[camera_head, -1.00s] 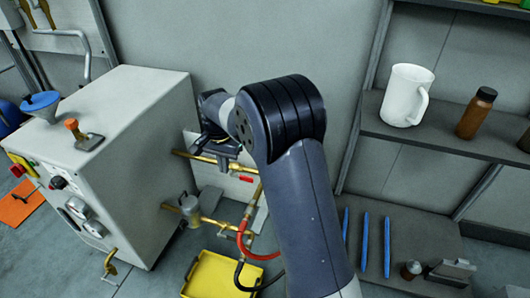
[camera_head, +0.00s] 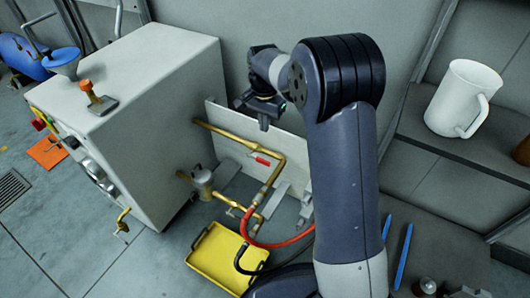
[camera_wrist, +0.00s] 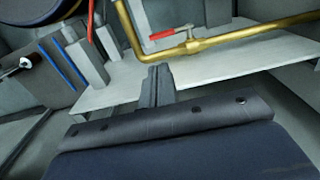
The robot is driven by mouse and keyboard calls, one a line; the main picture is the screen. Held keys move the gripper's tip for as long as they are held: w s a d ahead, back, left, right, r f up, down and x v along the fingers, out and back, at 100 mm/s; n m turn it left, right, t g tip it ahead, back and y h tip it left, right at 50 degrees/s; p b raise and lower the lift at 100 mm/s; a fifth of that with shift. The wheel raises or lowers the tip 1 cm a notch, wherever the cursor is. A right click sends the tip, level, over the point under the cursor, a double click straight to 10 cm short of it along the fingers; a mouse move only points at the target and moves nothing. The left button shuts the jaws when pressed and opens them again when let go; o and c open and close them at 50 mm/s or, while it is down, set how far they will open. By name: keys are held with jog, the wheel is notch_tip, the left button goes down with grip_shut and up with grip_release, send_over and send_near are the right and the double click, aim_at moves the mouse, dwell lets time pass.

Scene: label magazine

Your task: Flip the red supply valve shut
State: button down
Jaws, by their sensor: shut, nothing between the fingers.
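The supply valve's red lever (camera_head: 262,161) is on the upper brass pipe (camera_head: 225,135), beside the grey machine. It lies roughly in line with that pipe. In the wrist view the red lever (camera_wrist: 164,34) shows above the brass pipe (camera_wrist: 245,33), beyond my fingertips. My gripper (camera_head: 265,122) hangs above and behind the lever, near the top of the pale back plate, apart from the lever. Its fingers (camera_wrist: 157,75) are together and empty in the wrist view. The lever is not covered in either view.
The grey machine (camera_head: 150,75) stands left of the pipes. A yellow tray (camera_head: 213,268) lies on the floor below, with red (camera_head: 285,243) and black hoses beside it. A shelf at right holds a white mug (camera_head: 462,98). The pale plate (camera_head: 225,112) stands behind the pipe.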

jog(key=b, duration=0.6)
send_near(268, 166)
jog(key=f, duration=0.1)
jog(key=w+f, duration=0.1)
jog(key=f, duration=0.1)
jog(key=a+f, duration=0.1)
jog(key=f, duration=0.1)
jog(key=shift+w+a+f, duration=0.1)
jog(key=shift+w+f, duration=0.05)
jog(key=shift+w, duration=0.05)
jog(key=shift+s+d+f+t+y+b, duration=0.15)
jog(key=shift+d+f+t+y+b, duration=0.1)
jog(key=shift+f+t+y+b, duration=0.35)
jog(key=shift+s+d+f+t+y+b, duration=0.15)
jog(key=shift+d+f+t+y+b, duration=0.15)
jog(key=shift+f+y, duration=0.35)
jog(key=shift+s+f, duration=0.1)
jog(key=shift+f, duration=0.85)
jog(key=shift+p+x, duration=0.35)
jog(key=shift+x, duration=0.8)
jog(key=shift+d+f, duration=0.1)
jog(key=p+v, duration=0.4)
jog(key=v, duration=0.6)
jog(key=shift+r, duration=0.4)
jog(key=shift+d, duration=0.1)
